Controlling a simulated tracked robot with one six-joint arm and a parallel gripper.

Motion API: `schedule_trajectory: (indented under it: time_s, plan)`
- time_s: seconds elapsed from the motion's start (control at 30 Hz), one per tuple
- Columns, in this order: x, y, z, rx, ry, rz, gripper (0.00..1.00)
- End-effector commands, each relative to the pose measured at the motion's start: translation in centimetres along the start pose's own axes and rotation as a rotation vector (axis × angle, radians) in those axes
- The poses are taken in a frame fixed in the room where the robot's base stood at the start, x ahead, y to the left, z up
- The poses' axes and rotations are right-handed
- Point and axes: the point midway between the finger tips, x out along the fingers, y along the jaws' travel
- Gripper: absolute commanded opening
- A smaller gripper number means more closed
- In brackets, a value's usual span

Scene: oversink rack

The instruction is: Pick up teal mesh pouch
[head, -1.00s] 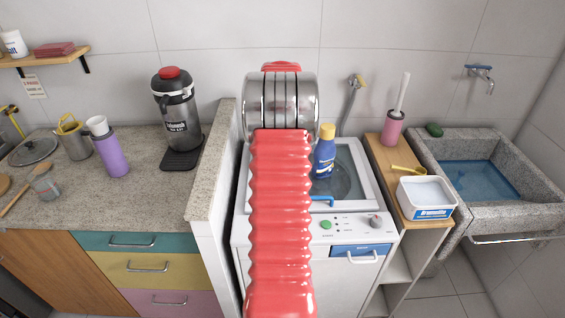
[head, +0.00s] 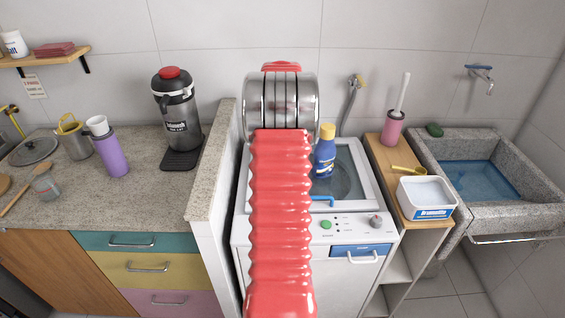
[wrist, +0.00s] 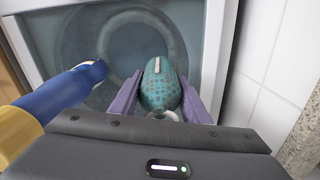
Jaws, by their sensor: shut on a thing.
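The teal mesh pouch (wrist: 160,88) is a rounded teal bundle with a net pattern and a small pale tag on top. In the wrist view it sits between the two purple fingers of my gripper (wrist: 158,100), which are shut on it. Behind it is the washing machine's round lid window (wrist: 115,50); I cannot tell whether the pouch still touches it. In the head view my red arm hides the pouch and the fingers.
A blue bottle with a yellow cap (head: 325,152) stands close by on the washing machine (head: 365,165); it also shows left of my gripper in the wrist view (wrist: 55,98). A wooden shelf unit (head: 384,160) with a white tub (head: 426,195) stands right, beside a stone sink (head: 520,215).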

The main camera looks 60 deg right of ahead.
Motion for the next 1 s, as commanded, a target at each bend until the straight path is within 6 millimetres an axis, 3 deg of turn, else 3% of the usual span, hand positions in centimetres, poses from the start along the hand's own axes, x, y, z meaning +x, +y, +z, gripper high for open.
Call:
schedule_trajectory:
  time_s: [0.17, 0.53, 1.0]
  plan:
    - [0.0, 0.0, 0.0, 0.000, 0.000, 0.000, 0.18]
    - [-0.8, 0.0, -0.1, 0.000, 0.003, -0.001, 0.18]
    - [-8.2, 0.0, -0.1, 0.000, 0.003, -0.001, 0.18]
